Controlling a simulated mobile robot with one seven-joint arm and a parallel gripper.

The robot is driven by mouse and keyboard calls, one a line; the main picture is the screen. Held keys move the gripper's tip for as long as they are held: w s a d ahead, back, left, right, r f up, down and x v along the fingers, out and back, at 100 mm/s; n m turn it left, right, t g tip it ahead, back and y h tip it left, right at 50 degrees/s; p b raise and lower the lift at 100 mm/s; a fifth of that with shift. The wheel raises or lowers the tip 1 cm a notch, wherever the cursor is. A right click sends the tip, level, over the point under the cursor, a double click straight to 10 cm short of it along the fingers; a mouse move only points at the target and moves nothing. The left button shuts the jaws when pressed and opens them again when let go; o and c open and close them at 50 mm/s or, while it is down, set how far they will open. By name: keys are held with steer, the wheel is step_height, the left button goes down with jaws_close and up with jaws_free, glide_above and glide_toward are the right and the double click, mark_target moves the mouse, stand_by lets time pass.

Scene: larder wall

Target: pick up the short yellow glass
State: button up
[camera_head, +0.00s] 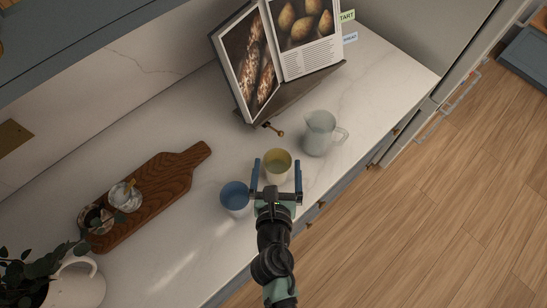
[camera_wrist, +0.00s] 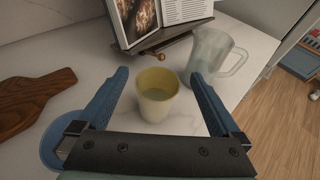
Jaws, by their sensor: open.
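The short yellow glass (camera_head: 277,165) stands upright on the white marbled counter in the head view. In the wrist view the yellow glass (camera_wrist: 157,94) shows ahead, roughly midway between the two blue fingers. My gripper (camera_head: 277,172) is open, with one finger to each side of the glass in the head view. In the wrist view my gripper (camera_wrist: 162,78) holds nothing, and gaps show between the glass and both fingers. The glass's lower part is visible above the dark gripper body.
A blue cup (camera_head: 235,197) stands close left of my gripper. A clear pitcher (camera_head: 319,134) stands to the right, behind the glass. A cookbook on a stand (camera_head: 290,92) is at the back. A wooden board (camera_head: 150,196) lies left. The counter's front edge is near.

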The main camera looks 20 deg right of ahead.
steer(key=b, duration=0.4)
glide_toward(278, 158)
steer(key=x, duration=0.3)
steer(key=shift+w+f, duration=0.15)
steer(key=shift+f, duration=0.2)
steer(key=shift+x, duration=3.4)
steer(key=c, duration=1.4)
steer(key=shift+r, duration=0.1)
steer(key=shift+c, duration=0.5)
steer(key=shift+r, duration=0.15)
